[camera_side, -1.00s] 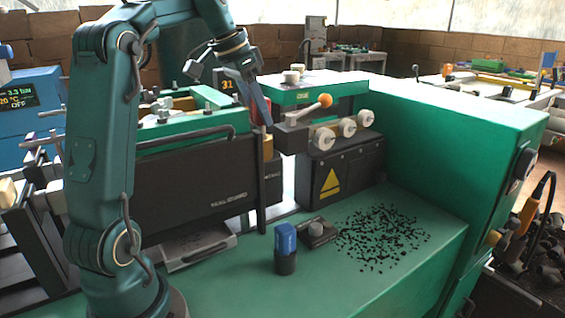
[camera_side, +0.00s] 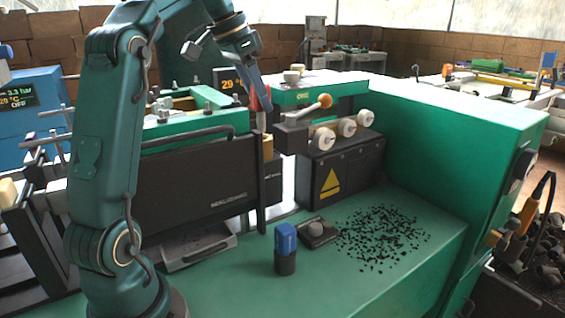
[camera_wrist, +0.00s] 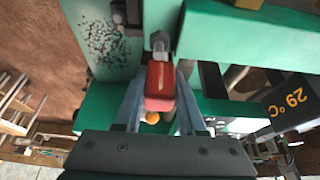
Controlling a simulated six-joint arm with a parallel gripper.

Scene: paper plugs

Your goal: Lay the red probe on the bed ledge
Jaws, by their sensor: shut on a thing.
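The red probe (camera_side: 254,101) is held between the fingers of my gripper (camera_side: 266,108), above the gap at the right end of the black machine block. A pale shaft shows below its red body. In the wrist view the red probe (camera_wrist: 160,80) sits between both fingers of my gripper (camera_wrist: 160,92), with a grey metal part just beyond it. The green bed ledge (camera_side: 345,285) is the wide flat surface at the front, well below the probe. The probe's lower end is hard to make out against the machine.
A blue-capped black cylinder (camera_side: 286,248) and a small black box with a knob (camera_side: 317,232) stand on the ledge. Black granules (camera_side: 383,236) lie scattered to their right. An orange-knobbed lever (camera_side: 324,101) and white rollers (camera_side: 347,127) are close right of my gripper.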

